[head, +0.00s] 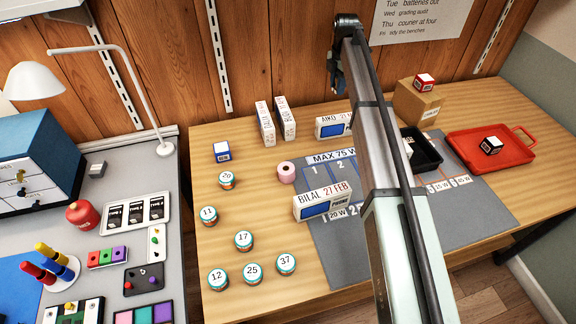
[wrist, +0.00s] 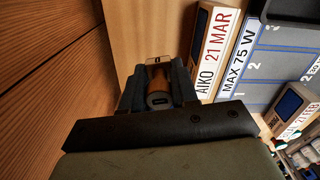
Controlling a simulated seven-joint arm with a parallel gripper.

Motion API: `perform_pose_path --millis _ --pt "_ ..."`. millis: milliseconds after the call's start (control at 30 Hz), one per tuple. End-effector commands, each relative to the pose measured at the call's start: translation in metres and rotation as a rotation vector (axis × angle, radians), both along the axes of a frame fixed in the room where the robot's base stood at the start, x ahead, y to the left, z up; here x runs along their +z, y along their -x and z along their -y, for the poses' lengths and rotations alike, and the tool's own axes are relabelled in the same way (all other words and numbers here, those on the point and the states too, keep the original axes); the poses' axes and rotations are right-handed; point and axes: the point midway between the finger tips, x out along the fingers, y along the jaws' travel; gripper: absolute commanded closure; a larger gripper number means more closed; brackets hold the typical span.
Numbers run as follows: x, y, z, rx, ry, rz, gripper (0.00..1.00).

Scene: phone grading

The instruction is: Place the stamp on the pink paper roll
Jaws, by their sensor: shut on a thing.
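The pink paper roll (head: 287,173) stands on the wooden table left of the grey mat, with its hole facing up. It is not seen in the wrist view. My gripper (wrist: 158,82) is shut on a brown, rounded piece with a grey end, which looks like the stamp (wrist: 158,76). The stamp cannot be made out in the head view.
The BILAL box (head: 323,203) stands close to the roll's right, and the AIKO box (head: 332,126) behind it. Two upright white boxes (head: 285,118) stand behind the roll. Several numbered jars (head: 243,241) stand to the left and front. A red tray (head: 465,150) lies at right.

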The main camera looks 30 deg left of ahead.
Motion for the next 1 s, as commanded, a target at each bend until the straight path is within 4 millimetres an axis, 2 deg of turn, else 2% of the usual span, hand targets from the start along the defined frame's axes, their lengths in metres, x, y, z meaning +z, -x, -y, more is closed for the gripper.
perform_pose_path --millis 33,200,333,467,600,700,833,1000 --pt "0.005 0.019 -0.016 0.026 -0.001 0.001 1.00" --pt "0.017 0.081 -0.056 0.105 0.000 0.000 1.00" --pt "0.026 0.134 -0.077 0.164 -0.001 0.001 1.00" --pt "0.032 0.190 -0.086 0.218 0.000 0.000 1.00" --pt "0.037 0.252 -0.078 0.262 0.000 0.000 1.00" --pt "0.037 0.285 -0.061 0.270 0.000 0.000 1.00" --pt "0.033 0.306 -0.035 0.253 0.000 0.000 1.00" --pt "0.028 0.321 -0.018 0.234 0.000 0.000 1.00"
